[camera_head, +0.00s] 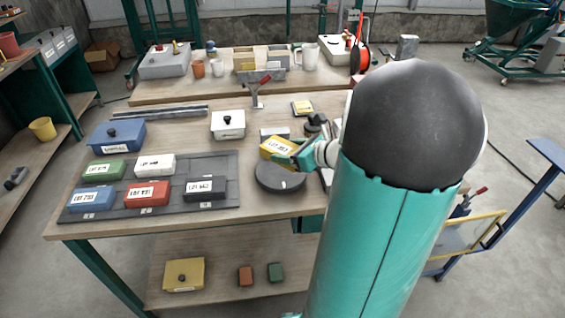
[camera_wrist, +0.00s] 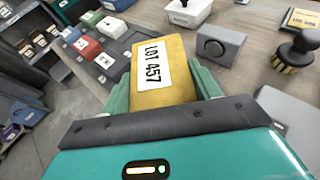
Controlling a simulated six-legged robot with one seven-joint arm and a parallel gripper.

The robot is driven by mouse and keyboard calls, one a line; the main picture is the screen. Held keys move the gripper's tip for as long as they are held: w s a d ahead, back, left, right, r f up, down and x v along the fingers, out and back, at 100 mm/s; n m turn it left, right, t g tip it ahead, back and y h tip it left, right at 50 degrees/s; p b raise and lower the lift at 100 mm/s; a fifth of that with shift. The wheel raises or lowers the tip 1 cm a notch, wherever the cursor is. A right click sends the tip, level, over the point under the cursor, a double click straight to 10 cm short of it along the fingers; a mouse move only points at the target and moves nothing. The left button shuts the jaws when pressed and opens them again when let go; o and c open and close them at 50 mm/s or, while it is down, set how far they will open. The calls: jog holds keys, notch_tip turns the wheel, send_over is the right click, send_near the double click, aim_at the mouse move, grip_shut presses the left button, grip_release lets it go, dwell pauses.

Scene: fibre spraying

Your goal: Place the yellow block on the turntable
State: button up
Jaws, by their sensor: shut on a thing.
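The yellow block (camera_head: 276,148) has a white label and is held in my gripper (camera_head: 290,160), above the round dark turntable (camera_head: 280,182). In the wrist view the yellow block (camera_wrist: 172,50) sits between the two green fingers of my gripper (camera_wrist: 165,88), with its label reading LOT 457. My gripper is shut on it. The turntable's front part shows clear in the head view; in the wrist view I cannot make it out. From these views I cannot tell whether the block touches the turntable.
A dark mat (camera_head: 120,207) left of the turntable holds several labelled blocks, including a red one (camera_head: 147,193) and a black one (camera_head: 205,188). A white lidded box (camera_head: 228,124) and a grey box (camera_wrist: 221,46) stand behind. My arm hides the table's right side.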

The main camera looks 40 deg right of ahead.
send_over(285, 172)
notch_tip(285, 172, down, 6)
jog(key=shift+r, duration=0.2)
jog(key=shift+f, duration=1.6)
jog(key=o, duration=1.4)
jog(key=shift+f, duration=0.15)
